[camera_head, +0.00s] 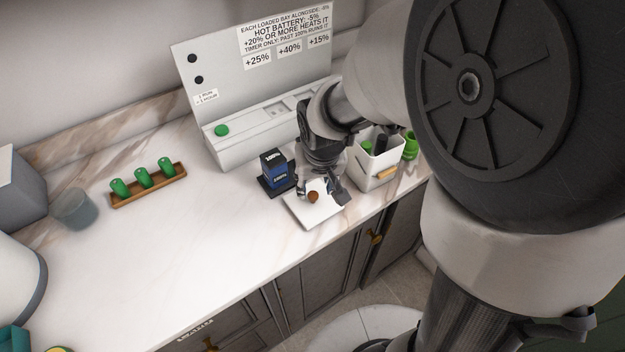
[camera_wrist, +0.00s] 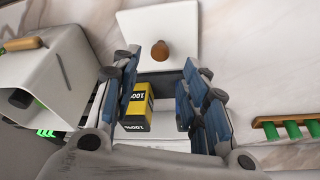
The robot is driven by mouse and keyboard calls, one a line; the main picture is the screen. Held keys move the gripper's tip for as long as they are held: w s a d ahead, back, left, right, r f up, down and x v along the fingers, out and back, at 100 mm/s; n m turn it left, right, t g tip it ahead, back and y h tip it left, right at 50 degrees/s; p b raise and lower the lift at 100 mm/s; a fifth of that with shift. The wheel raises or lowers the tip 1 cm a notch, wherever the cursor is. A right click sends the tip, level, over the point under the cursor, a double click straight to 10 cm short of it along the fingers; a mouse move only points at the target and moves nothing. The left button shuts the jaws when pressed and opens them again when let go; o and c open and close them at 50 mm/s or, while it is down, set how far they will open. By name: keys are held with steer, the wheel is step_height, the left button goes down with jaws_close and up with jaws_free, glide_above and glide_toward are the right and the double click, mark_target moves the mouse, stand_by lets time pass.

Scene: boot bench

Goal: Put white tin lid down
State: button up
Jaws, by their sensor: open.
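The white tin lid (camera_head: 318,209), a flat square plate with a round brown knob (camera_head: 313,196), lies on the counter near its front edge. It also shows at the top of the wrist view (camera_wrist: 185,30), with its knob (camera_wrist: 160,50) beyond my fingertips. My gripper (camera_head: 325,185) is over the lid's back part in the head view. In the wrist view my gripper (camera_wrist: 160,75) has its blue-padded fingers spread apart, with nothing held between them. The knob is clear of the fingers there. The lid looks flat, though its underside is hidden.
A dark blue battery block (camera_head: 273,168) stands on a black base left of the lid. A white tin (camera_head: 377,166) holding dark and green items stands to the right. A charger with a sign panel (camera_head: 240,70) is behind. The left counter is free before a green-capsule rack (camera_head: 150,190).

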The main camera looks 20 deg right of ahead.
steer(key=s+r+n+t+p, duration=0.1)
steer(key=s+r, duration=1.4)
steer(key=s, duration=0.4)
steer(key=shift+d, duration=0.15)
